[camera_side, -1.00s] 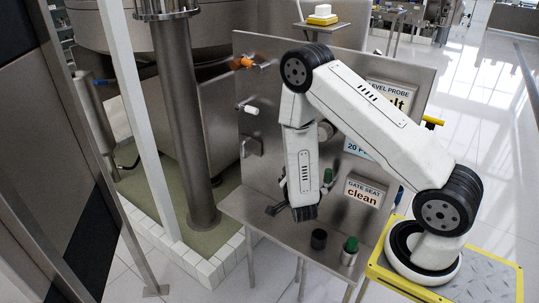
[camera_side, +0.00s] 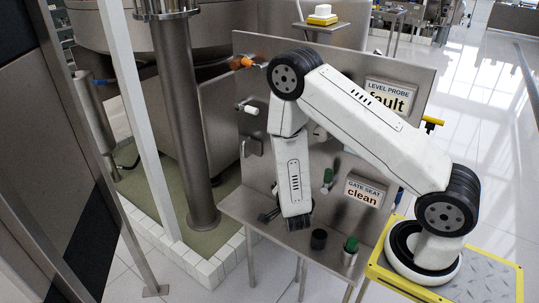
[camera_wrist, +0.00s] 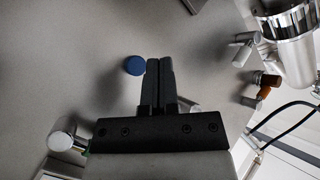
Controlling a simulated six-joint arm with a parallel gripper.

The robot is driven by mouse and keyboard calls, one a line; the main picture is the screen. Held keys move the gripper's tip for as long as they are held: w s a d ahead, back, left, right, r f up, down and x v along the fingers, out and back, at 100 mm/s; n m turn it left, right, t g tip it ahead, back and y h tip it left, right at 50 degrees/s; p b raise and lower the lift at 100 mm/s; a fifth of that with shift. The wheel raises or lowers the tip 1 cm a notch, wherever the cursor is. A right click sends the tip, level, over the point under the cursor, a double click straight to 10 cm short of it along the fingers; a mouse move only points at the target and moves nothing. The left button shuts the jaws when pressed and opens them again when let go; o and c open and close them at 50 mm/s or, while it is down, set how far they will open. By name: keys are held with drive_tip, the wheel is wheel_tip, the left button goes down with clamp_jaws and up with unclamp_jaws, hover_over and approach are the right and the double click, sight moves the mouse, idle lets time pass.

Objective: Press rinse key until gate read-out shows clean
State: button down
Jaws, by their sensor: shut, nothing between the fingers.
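The gate seat read-out (camera_side: 364,191) on the steel panel shows "clean" in the side view. A round blue key (camera_wrist: 135,65) stands on the panel in the wrist view, just left of my fingertips; no label on it can be read. I cannot pick it out in the side view, where my arm covers part of the panel. My gripper (camera_wrist: 159,64) is shut and empty, with its fingers together beside the blue key. In the side view my gripper (camera_side: 266,217) is low at the panel's left part. I cannot tell how far the fingertips are from the panel.
A level probe read-out (camera_side: 389,98) shows "fault". White (camera_side: 248,108) and orange (camera_side: 241,63) handles stick out from the panel. A green-topped cylinder (camera_side: 351,249) and a dark cup (camera_side: 319,239) stand on the ledge below. A green-handled part (camera_side: 328,180) is on the panel.

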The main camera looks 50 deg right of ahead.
drive_tip(key=shift+a, duration=1.4)
idle(1.3)
drive_tip(key=shift+a, duration=1.25)
drive_tip(key=shift+d, duration=0.15)
drive_tip(key=d, duration=0.8)
drive_tip(key=shift+d, duration=0.25)
drive_tip(key=shift+d, duration=0.6)
idle(2.2)
